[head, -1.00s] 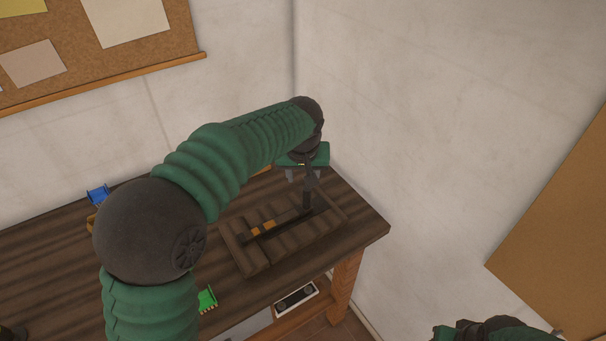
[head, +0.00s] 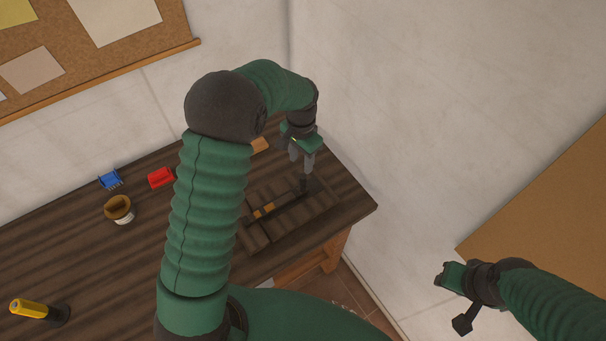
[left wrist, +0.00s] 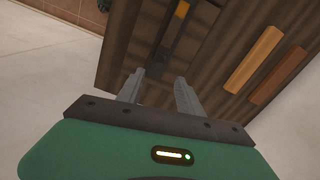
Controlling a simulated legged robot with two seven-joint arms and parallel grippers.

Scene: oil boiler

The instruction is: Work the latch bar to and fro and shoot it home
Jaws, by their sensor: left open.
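The latch bar (head: 284,205) is a dark bar with orange bands near its left end. It lies along a slatted wooden panel (head: 255,236) on the workbench. A dark upright handle (head: 305,184) stands at the bar's right end. My left gripper (head: 302,168) points down right at this handle, with its fingers apart. In the left wrist view the open fingers (left wrist: 160,84) point toward the dark bar (left wrist: 168,42) and its orange band; I cannot tell whether they touch the handle. My right gripper (head: 447,276) hangs at the lower right, away from the bench; its jaws are unclear.
On the bench (head: 60,235) are a blue piece (head: 111,179), a red piece (head: 160,178), a brown pot (head: 119,208) and a yellow-handled tool (head: 35,309). White walls meet just behind the panel. A wooden strip (left wrist: 254,60) lies beside it. My left arm hides part of the bench.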

